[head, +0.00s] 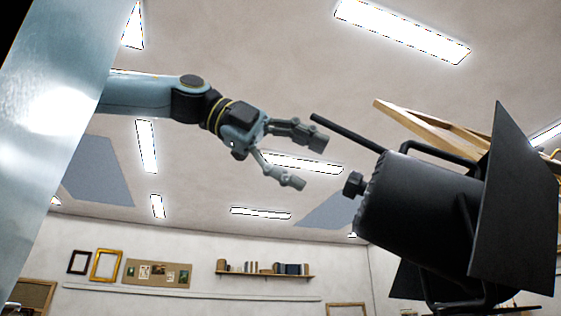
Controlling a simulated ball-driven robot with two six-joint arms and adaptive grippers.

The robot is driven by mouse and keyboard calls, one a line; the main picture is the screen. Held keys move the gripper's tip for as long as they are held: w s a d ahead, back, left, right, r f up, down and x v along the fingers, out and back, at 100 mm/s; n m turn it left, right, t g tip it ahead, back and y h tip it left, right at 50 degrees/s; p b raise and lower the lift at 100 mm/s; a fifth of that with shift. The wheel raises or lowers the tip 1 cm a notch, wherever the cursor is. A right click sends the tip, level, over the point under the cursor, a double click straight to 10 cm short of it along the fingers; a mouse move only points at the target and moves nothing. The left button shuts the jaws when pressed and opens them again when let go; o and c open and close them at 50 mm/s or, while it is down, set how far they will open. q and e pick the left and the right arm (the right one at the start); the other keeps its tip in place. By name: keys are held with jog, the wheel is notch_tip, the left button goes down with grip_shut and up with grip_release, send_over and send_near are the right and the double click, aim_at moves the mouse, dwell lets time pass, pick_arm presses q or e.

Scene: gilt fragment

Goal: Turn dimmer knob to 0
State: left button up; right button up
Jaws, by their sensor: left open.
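A black stage lamp (420,205) with barn-door flaps stands at the right of the head view. A small dark dimmer knob (354,185) sticks out from its rear, left end. I cannot read any scale or setting on the knob. My left gripper (305,163) reaches in from the left with its two fingers spread, empty. It is up and to the left of the knob, apart from it in the picture. My right gripper is not in view.
A black bar (348,132) juts from the lamp up and left, close to the upper finger. A flat black flap (515,205) covers the lamp's right side. A wooden frame (430,128) is behind the lamp. A shelf (265,274) hangs on the far wall.

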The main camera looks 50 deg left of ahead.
pick_arm(q)
jog(key=shift+v, duration=2.35)
